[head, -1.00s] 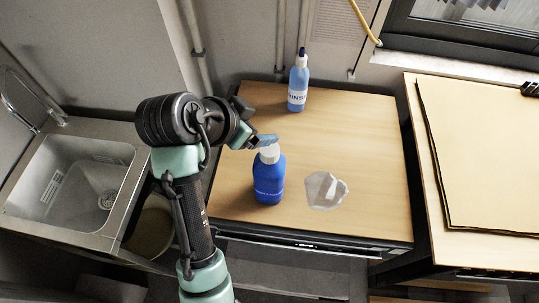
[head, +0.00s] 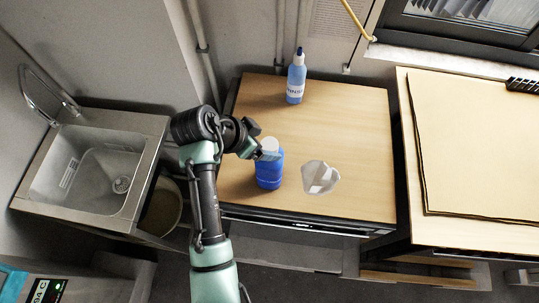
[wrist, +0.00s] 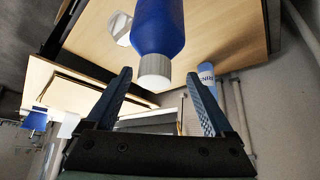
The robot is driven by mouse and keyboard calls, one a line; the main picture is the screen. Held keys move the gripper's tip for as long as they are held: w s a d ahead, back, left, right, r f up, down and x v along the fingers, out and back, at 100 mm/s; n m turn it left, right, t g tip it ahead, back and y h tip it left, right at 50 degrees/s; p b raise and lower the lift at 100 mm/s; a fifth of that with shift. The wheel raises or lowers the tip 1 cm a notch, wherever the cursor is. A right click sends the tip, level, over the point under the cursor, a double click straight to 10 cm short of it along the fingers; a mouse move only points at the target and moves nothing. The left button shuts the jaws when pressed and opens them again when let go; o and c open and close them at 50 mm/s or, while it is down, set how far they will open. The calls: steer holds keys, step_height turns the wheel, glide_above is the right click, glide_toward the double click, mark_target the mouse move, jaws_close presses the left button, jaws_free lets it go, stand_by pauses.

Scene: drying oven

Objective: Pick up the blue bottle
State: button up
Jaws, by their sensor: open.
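The blue bottle (head: 269,175) with a white cap stands upright near the front left of the wooden worktop (head: 340,130). In the wrist view my gripper (wrist: 159,74) is open, with the fingers wide apart. The bottle's ribbed cap (wrist: 154,72) lies in line with the gap between the fingertips, and the blue body (wrist: 159,25) extends beyond it. I see no finger clearly touching the bottle.
A light blue labelled squeeze bottle (head: 296,80) stands at the back of the worktop. A white, faceted dish-like object (head: 320,178) lies right of the blue bottle. A sink (head: 90,175) is at the left. A beige board (head: 480,140) lies on the right table. The worktop's right side is clear.

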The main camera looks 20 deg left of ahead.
mark_target(269, 164)
steer(key=p+x, duration=0.1)
steer(key=x, duration=0.1)
steer(key=p+x, duration=0.1)
steer(key=shift+w+d+f, duration=0.1)
steer(key=shift+d+f, duration=0.2)
steer(key=shift+d, duration=0.2)
steer(key=shift+w+d+f, duration=0.15)
steer(key=shift+w+f, duration=0.2)
steer(key=shift+f, duration=0.25)
steer(key=shift+s, duration=0.1)
jaws_close()
